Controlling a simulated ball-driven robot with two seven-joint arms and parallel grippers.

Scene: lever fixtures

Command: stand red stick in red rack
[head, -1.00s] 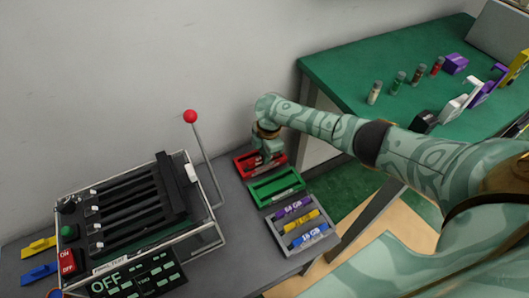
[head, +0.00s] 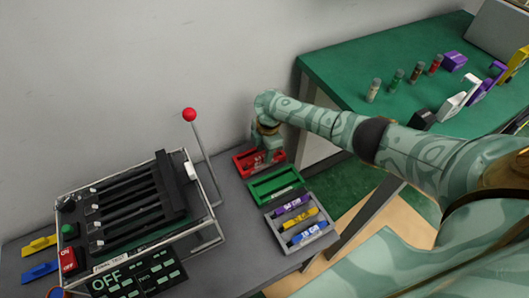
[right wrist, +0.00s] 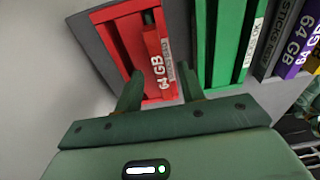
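The red stick (right wrist: 157,55), labelled 64 GB, sits in the red rack (right wrist: 107,14), leaning or upright I cannot tell. In the head view the red rack (head: 239,163) stands at the back of the grey bench, partly behind my right gripper (head: 264,150). In the right wrist view my right gripper (right wrist: 159,76) has its two fingers apart, one on each side of the stick, with a gap visible beside it. My left gripper is out of view.
A green rack (head: 261,191) and a grey rack (head: 277,237) with purple, yellow and blue sticks stand in front of the red one. A lever fixture (head: 146,205) with a red-knobbed lever (head: 190,115) is at left. A green table (head: 345,65) is at right.

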